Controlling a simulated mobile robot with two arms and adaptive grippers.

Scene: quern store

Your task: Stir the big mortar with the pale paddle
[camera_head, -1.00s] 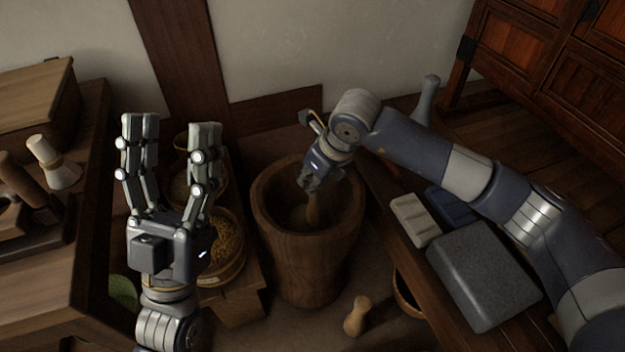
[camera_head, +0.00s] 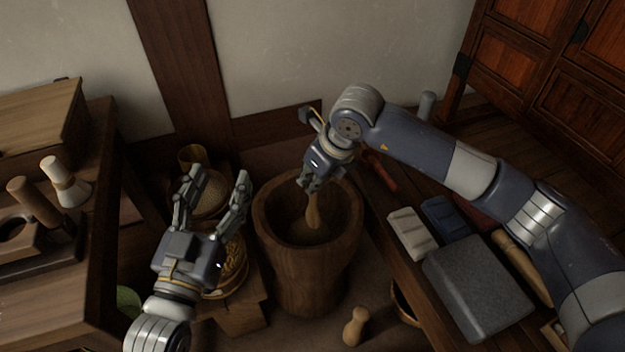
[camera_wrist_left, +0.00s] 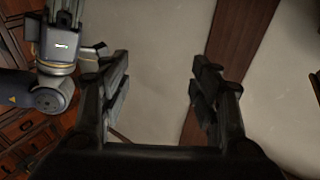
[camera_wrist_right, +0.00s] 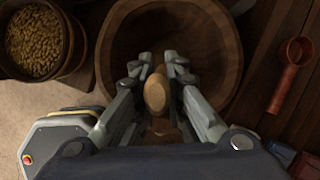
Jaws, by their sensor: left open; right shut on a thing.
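The big mortar (camera_head: 307,270) is a deep brown wooden vessel standing in the middle of the head view. It also shows beneath the gripper in the right wrist view (camera_wrist_right: 120,50). My right gripper (camera_head: 311,184) is shut on the pale paddle (camera_head: 314,212), a light wooden tool that reaches down inside the mortar. The paddle's rounded end shows between the fingers in the right wrist view (camera_wrist_right: 155,92). The paddle's lower end is in the mortar's shadowed inside, and its contact with the bottom is hard to tell. My left gripper (camera_head: 217,188) is open and empty, left of the mortar.
Bowls of grain (camera_head: 232,262) stand left of the mortar, behind my left gripper. A small wooden pestle (camera_head: 355,326) stands in front. A grey stone block (camera_head: 478,285) and a red scoop (camera_head: 380,172) lie to the right. A wooden bench (camera_head: 60,300) fills the left side.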

